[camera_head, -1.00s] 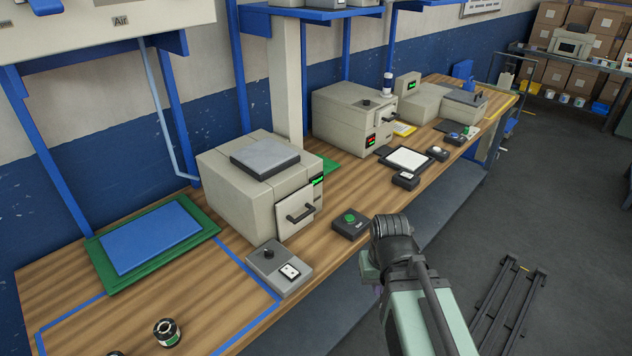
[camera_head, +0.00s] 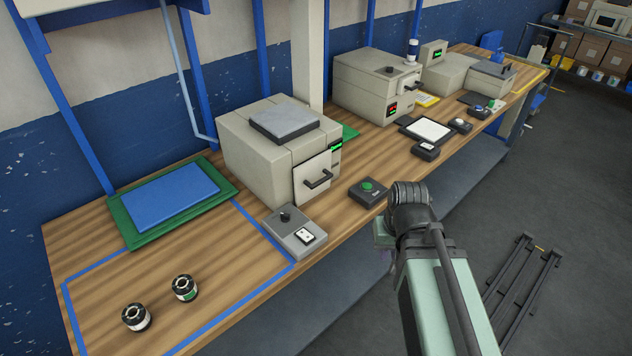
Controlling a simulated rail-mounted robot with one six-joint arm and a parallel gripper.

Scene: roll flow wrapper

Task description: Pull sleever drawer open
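A beige box machine (camera_head: 262,168) with a grey plate on top stands on the wooden bench. Its light front panel (camera_head: 312,176) carries a black bar handle (camera_head: 318,180) and looks flush with the machine. A second beige machine (camera_head: 362,88) farther along the bench also has a dark handle on its front. I cannot read which one is the sleever. My arm (camera_head: 410,207) is in front of the bench, to the right of the nearer machine and apart from its handle. My gripper's fingers do not show; the arm hides that end.
A grey control box (camera_head: 295,232) and a black box with a green button (camera_head: 368,191) sit near the bench's front edge. Two small rolls (camera_head: 136,317) (camera_head: 185,287) lie at the left. A green-edged blue mat (camera_head: 170,197) lies behind them. A black rack (camera_head: 522,280) is on the floor.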

